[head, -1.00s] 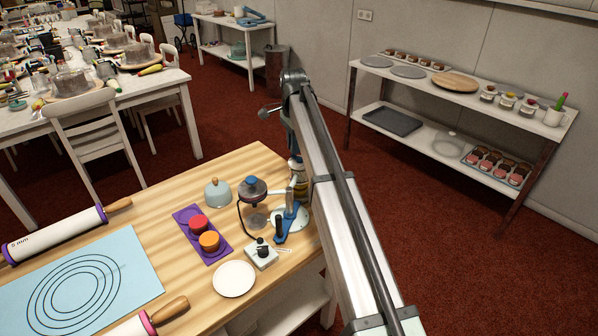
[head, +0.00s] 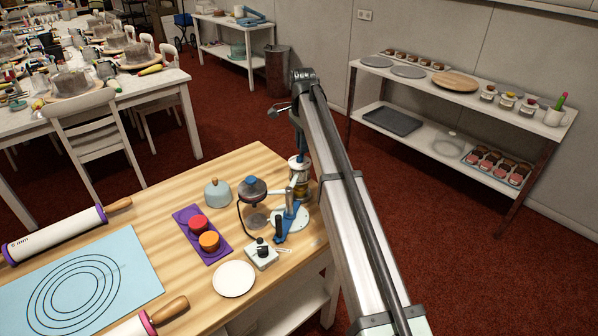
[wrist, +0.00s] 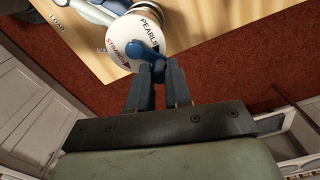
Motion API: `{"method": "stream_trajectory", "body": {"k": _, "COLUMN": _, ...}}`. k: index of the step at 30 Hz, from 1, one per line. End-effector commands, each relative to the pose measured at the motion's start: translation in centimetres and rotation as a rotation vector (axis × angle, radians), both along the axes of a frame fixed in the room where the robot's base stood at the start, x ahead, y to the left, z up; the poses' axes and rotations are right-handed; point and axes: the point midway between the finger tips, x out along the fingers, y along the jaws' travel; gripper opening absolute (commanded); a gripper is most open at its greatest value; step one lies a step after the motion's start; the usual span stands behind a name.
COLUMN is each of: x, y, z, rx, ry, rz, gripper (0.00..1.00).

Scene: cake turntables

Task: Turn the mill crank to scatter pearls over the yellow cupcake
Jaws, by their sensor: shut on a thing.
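The mill (head: 299,188) stands at the right edge of the wooden table, partly behind my arm. In the wrist view its round white top (wrist: 121,43) reads PEARLS and STRANDS, with a blue crank (wrist: 143,48) across it. My gripper (wrist: 154,78) is shut on the crank's outer end, at the rim of the top. Yellowish bands or contents show in the mill's body. A red cupcake (head: 198,223) and an orange-yellow cupcake (head: 209,241) sit on a purple tray (head: 188,213).
A blue-and-white stand (head: 291,221), a dark-topped device (head: 252,189), a small control box (head: 262,257), a white plate (head: 234,279) and a grey-blue dome (head: 217,193) stand close by. Rolling pins and a blue mat (head: 120,262) lie left.

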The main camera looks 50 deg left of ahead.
Motion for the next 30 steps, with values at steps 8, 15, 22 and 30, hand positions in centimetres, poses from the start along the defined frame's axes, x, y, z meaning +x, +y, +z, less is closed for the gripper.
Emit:
{"method": "stream_trajectory", "body": {"k": 8, "x": -0.4, "y": -0.3, "z": -0.1, "rx": -0.006, "ry": 0.009, "rz": 0.003, "gripper": 0.00}}
{"method": "stream_trajectory", "body": {"k": 15, "x": 0.0, "y": -1.2, "z": -0.1, "rx": -0.005, "ry": 0.010, "rz": 0.002, "gripper": 0.00}}
{"method": "stream_trajectory", "body": {"k": 22, "x": 0.1, "y": -1.3, "z": -0.1, "rx": -0.003, "ry": 0.010, "rz": 0.004, "gripper": 0.00}}
{"method": "stream_trajectory", "body": {"k": 30, "x": 0.0, "y": -1.7, "z": 0.0, "rx": -0.003, "ry": 0.010, "rz": 0.004, "gripper": 0.00}}
